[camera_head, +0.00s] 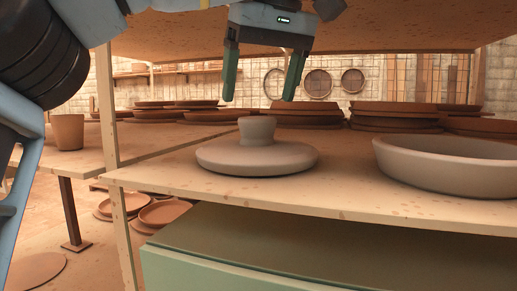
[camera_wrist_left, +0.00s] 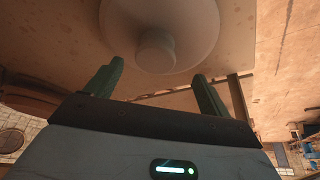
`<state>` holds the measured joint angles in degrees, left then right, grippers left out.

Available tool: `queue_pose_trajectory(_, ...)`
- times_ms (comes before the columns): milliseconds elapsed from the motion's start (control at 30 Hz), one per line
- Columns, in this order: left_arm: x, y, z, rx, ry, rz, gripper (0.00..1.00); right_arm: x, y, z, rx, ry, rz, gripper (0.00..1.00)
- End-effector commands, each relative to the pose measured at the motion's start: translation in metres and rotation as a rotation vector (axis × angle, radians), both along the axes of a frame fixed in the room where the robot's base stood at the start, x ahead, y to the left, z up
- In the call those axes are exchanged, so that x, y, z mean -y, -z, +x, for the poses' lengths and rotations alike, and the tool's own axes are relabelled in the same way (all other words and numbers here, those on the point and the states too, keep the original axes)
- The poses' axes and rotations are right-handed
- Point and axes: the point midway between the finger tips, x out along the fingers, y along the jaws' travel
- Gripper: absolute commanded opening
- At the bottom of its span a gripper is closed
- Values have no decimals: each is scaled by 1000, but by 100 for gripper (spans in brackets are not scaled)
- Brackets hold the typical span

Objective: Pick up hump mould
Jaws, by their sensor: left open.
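The hump mould (camera_head: 257,155) is a grey, low round disc with a short knob on top. It stands upright on the wooden shelf (camera_head: 330,206), near its left end. It also shows in the left wrist view (camera_wrist_left: 158,25), at the top, with its knob towards the fingers. My left gripper (camera_head: 260,92) is open and empty, with its green fingers pointing down above the mould's knob and apart from it. Its fingertips also show in the left wrist view (camera_wrist_left: 157,72), on either side of the knob in the picture. My right gripper is not in view.
A large grey shallow bowl (camera_head: 450,164) stands on the shelf to the right of the mould. An upper shelf (camera_head: 400,30) hangs over the gripper. A wooden post (camera_head: 108,115) stands left, and a brown pot (camera_head: 68,132) beyond it.

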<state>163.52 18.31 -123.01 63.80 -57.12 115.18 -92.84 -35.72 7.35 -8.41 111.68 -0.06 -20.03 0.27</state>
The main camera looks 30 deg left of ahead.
Motion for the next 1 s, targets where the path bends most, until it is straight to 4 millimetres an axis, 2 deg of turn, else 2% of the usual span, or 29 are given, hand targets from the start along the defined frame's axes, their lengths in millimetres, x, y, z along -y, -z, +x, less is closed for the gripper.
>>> queue_pose_trajectory(100, -4, 11, 3, -3, 1, -2, 82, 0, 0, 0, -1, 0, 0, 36)
queue_pose_trajectory(400, -6, 17, 4, 0, 1, -1, 82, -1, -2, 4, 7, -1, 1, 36)
queue_pose_trajectory(767, -20, 58, 15, -1, 0, -3, 82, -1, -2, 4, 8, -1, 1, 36)
queue_pose_trajectory(1000, -21, 61, 16, 3, -1, -2, 82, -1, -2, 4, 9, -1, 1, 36)
